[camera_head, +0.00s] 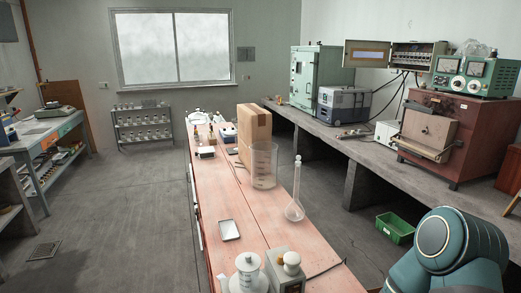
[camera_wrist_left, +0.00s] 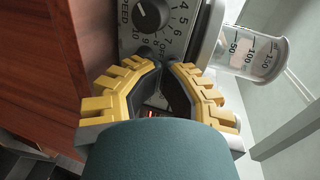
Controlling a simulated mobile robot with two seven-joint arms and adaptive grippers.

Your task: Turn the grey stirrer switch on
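My left gripper (camera_wrist_left: 163,64) has yellow-backed fingers with dark pads. Its tips are drawn together right at the panel below the knob, and I see nothing held between them. I cannot tell whether they touch the panel. A small reddish patch shows between the fingers, but I cannot tell if it is the switch. In the head view, a grey box that looks like the stirrer (camera_head: 284,279) is at the near edge. My right gripper is out of view.
A graduated beaker (camera_wrist_left: 258,52) is beside the panel in the wrist view. My teal arm is at lower right.

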